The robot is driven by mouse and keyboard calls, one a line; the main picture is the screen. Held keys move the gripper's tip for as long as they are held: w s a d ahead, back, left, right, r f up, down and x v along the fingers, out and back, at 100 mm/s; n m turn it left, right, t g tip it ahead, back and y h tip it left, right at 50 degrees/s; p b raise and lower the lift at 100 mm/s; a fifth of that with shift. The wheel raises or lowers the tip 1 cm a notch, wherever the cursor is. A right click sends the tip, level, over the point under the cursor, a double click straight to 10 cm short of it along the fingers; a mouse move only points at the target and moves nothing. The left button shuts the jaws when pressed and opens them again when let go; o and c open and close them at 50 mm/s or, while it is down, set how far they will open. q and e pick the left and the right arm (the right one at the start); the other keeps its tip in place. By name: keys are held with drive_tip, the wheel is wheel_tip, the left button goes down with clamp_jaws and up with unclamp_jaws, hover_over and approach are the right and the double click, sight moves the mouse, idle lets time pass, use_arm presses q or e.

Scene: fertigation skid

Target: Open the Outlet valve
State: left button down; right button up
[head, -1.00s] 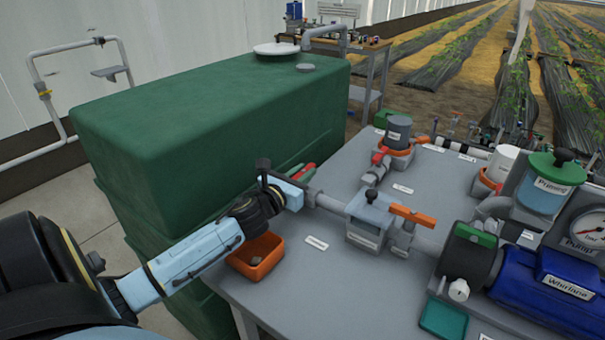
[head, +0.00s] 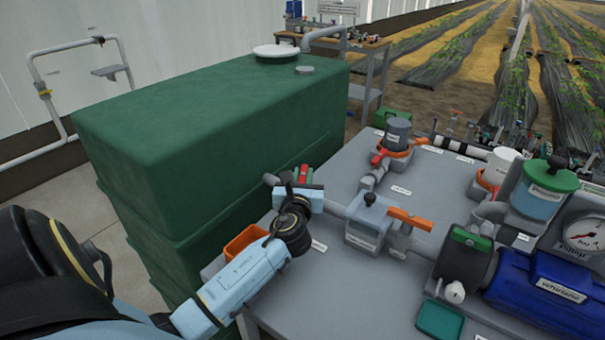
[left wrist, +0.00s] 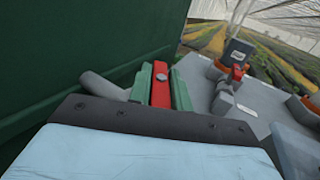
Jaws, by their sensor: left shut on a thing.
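The valve with a red lever handle (head: 304,174) sits on the grey pipe (head: 335,209) beside the green tank; I take it to be the Outlet valve, though its label is not readable. In the left wrist view the red handle (left wrist: 161,86) lies between two green finger pads. My left gripper (left wrist: 161,79) is shut on this handle, with a pad on each side. In the head view the gripper (head: 303,177) and wrist hide most of the valve body. The handle points away from me, across the pipe's line. My right gripper is not in view.
The green tank (head: 210,120) stands close on the left. An orange bin (head: 243,240) is partly behind my arm.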

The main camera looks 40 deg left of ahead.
use_arm(q)
drive_tip(key=n+g+y, duration=0.3)
drive_tip(key=g+y, duration=0.1)
drive_tip(key=shift+d+n+p, duration=0.1)
drive_tip(key=shift+n+p, duration=0.2)
drive_tip(key=shift+n+g+y, duration=0.4)
drive_tip(key=shift+n+g, duration=0.1)
drive_tip(key=shift+g, duration=0.1)
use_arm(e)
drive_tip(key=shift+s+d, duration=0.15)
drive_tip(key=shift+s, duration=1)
use_arm(q)
drive_tip(key=shift+g, duration=0.3)
drive_tip(key=c, duration=1.4)
unclamp_jaws()
drive_tip(key=shift+o, duration=0.2)
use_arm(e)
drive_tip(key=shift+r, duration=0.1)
